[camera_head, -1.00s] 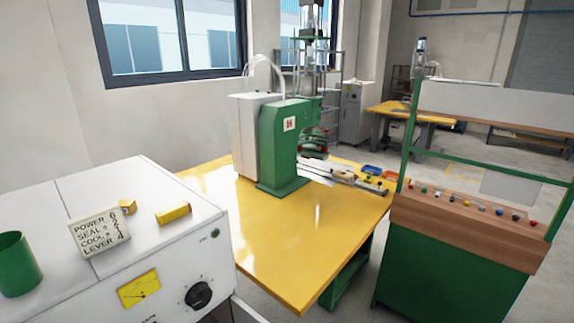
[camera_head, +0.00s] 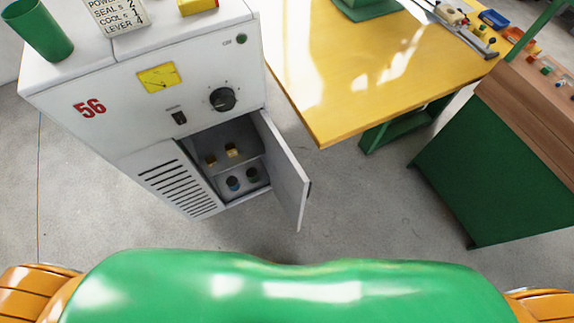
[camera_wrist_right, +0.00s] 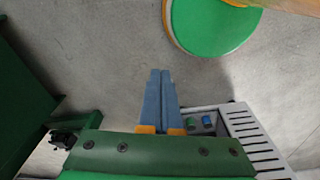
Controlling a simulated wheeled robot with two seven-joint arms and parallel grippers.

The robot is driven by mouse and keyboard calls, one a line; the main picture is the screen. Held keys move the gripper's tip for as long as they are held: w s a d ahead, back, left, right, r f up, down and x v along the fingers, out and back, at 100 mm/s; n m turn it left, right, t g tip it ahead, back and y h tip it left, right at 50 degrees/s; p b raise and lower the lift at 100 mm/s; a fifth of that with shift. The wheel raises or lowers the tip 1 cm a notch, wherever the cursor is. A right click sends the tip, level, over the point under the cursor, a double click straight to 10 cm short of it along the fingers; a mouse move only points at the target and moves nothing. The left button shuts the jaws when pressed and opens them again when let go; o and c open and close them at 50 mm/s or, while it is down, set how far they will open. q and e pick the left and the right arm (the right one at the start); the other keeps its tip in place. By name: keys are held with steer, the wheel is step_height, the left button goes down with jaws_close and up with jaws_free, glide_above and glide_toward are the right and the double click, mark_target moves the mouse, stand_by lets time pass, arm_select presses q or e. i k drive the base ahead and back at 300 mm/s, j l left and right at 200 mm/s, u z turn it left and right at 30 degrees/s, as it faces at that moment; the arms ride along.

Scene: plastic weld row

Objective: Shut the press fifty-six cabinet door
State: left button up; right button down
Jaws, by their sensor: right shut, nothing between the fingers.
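The press fifty-six cabinet (camera_head: 135,130) is white, with a red 56, a dial and a knob, at the left in the head view. Its door (camera_head: 289,182) stands wide open, hinged on the right side of the opening and swung out toward me. Inside are yellowish blocks on a shelf (camera_head: 238,166) and darker round pieces below. The vented cabinet front (camera_wrist_right: 250,132) shows in the right wrist view. My right gripper (camera_wrist_right: 158,73) is shut and empty, its blue fingers beside the opening. I cannot make out the door there. My left gripper is out of view.
A yellow table (camera_head: 345,75) stands to the right of the cabinet. A green bench with a wooden top (camera_head: 495,150) is at the far right. A green cup (camera_head: 42,30) stands on the cabinet top. Grey floor (camera_head: 365,205) is clear around the door.

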mark_target(291, 185)
steer(key=l+u, duration=0.3)
steer(key=l, duration=0.15)
steer(key=i+l+u, duration=0.1)
steer(key=l+u, duration=0.55)
steer(key=l, duration=0.25)
steer(key=k+l+u, duration=0.15)
steer(key=l+u, duration=0.2)
steer(key=k+l+u, duration=0.15)
steer(key=l+u, duration=0.15)
steer(key=l, duration=0.2)
steer(key=k+l+u, duration=0.15)
steer(key=l+u, duration=0.2)
